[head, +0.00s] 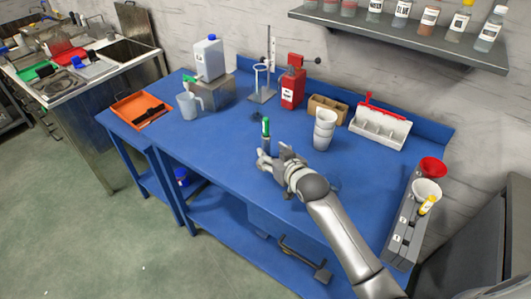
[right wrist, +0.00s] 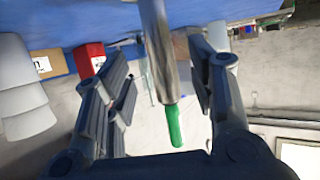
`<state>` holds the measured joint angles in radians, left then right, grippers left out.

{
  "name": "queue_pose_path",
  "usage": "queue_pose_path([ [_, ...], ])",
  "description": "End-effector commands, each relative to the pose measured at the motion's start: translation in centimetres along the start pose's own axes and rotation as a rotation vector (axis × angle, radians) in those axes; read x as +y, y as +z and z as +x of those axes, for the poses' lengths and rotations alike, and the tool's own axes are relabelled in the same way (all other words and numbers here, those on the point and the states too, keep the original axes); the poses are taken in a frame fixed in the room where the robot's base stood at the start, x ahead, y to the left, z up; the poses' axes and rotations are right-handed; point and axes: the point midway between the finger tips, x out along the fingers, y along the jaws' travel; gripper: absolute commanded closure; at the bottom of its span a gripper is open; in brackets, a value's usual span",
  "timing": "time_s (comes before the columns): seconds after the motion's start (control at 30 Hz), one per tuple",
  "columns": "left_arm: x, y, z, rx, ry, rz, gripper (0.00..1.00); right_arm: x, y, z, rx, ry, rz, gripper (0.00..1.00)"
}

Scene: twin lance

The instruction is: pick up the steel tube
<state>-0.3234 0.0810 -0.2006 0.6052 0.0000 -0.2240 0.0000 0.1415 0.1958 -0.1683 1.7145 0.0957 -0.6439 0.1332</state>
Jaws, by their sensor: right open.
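The steel tube (head: 266,140) has a green top end and stands upright near the middle of the blue table (head: 225,150). My right gripper (head: 271,156) is at the tube, on its near side, and its fingers hide the tube's lower part in the head view. In the right wrist view the steel tube (right wrist: 158,45) lies between the two spread fingers of my right gripper (right wrist: 165,85), with a visible space on both sides. The right gripper is open and holds nothing. My left gripper is not in view.
White stacked cups (head: 324,130) stand right of the tube. A red container (head: 292,90), a stand (head: 262,97) and a white rack (head: 380,127) are behind. A clear jug (head: 189,105) and orange tray (head: 141,111) are left. The table between tray and tube is free.

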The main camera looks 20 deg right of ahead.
Motion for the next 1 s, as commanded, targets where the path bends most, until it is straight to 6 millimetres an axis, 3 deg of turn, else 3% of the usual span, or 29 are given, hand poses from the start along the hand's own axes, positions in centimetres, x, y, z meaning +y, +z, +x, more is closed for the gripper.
queue_pose_path([
  [0.37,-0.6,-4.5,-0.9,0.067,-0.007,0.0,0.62,-0.1,-0.3,2.5,-0.001,0.0,0.0,0.49],
  [0.63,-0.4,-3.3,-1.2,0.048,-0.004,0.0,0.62,-0.1,-0.2,5.2,-0.001,0.0,-0.001,0.49],
  [1.0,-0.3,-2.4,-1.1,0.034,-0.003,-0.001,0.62,-0.1,-0.1,5.7,-0.001,0.0,-0.001,0.51],
])
